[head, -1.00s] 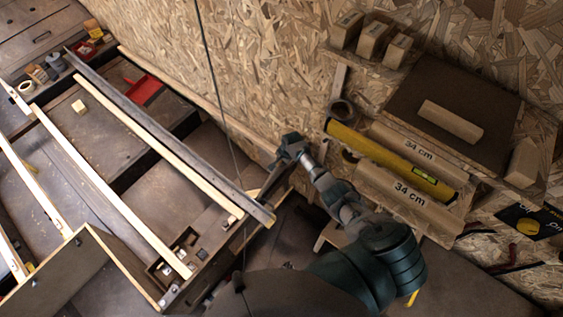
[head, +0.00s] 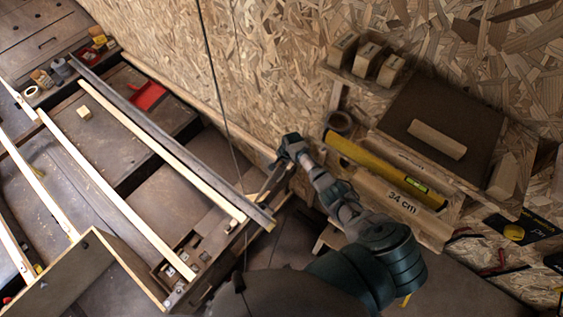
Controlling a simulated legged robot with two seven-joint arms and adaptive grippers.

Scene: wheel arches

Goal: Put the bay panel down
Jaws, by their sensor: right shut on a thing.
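My right gripper (head: 279,163) is in the middle of the head view, at the end of my dark right arm. It is shut on a narrow brown-grey piece (head: 268,186), seen nearly edge-on, which I take to be the bay panel. Most of it is hidden by the gripper and by the angle. It is close to the near end of a long grey rail (head: 165,137); I cannot tell whether they touch. My left gripper is not in view.
Pale wooden strips (head: 160,150) run beside the rail over dark bays. Right, a shelf holds a yellow level (head: 385,170) and a roll marked 34 cm (head: 402,203). A chipboard wall (head: 270,80) stands behind.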

